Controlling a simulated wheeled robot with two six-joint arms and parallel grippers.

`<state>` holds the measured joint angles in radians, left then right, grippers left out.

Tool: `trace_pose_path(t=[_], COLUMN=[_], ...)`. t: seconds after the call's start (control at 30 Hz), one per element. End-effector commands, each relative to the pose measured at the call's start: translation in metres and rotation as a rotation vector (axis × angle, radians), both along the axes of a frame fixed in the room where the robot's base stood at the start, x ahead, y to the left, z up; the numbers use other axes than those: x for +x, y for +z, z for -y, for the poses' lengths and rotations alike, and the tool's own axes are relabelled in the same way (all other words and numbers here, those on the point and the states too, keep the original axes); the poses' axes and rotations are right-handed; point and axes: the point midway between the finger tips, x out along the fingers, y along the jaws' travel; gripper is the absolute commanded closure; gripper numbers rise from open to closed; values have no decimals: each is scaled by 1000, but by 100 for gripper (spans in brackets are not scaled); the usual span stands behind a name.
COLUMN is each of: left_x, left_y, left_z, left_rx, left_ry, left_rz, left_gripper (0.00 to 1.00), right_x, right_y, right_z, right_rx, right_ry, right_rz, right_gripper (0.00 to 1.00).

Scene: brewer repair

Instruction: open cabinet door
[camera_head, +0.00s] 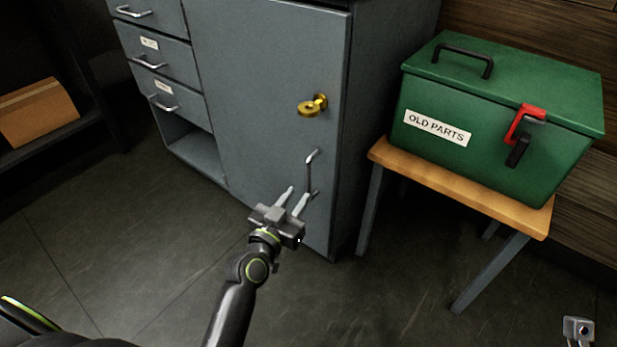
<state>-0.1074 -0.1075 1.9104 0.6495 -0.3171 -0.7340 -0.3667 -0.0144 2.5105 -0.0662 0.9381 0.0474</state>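The grey cabinet door (265,90) is shut. A gold key or knob (312,105) sits in its upper right part. Below it, near the door's right edge, is a vertical silver bar handle (309,172). My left gripper (298,193) is open, with its two fingers apart and pointing at the door just below and left of the handle. The right finger is close to the handle's lower end; I cannot tell whether they touch. Nothing shows between the fingers. A small part of what looks like my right gripper (578,330) shows at the bottom right corner; its fingers are hidden.
Drawers (160,55) with silver handles and an open cubby (190,155) are left of the door. A green "OLD PARTS" box (560,150) stands on a wooden stool (465,190) right of the cabinet. A cardboard box (38,112) is on a far-left shelf. The floor before the door is clear.

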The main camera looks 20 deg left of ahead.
Motion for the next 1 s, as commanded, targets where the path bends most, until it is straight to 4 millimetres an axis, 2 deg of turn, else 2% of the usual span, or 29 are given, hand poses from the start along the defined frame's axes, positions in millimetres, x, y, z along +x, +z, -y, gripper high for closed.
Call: trace_pose_path(t=[0.1,0.33,0.5,0.8,1.0], left_x=[24,56,67,68,68], left_y=[2,1,0,0,0], left_z=[4,9,10,10,10], left_rx=[3,1,1,0,1], left_ry=[-1,0,0,0,0], left_rz=[2,1,0,0,0], left_gripper=[75,75,75,75,100], right_x=[0,0,0,0,0], right_y=[3,4,4,4,4], right_z=[0,0,0,0,0], right_rx=[-3,-6,-12,-13,-12], right_ry=[4,7,7,6,6], right_rz=[-2,-4,-6,-11,-11], right_gripper=[64,64,64,64,64])
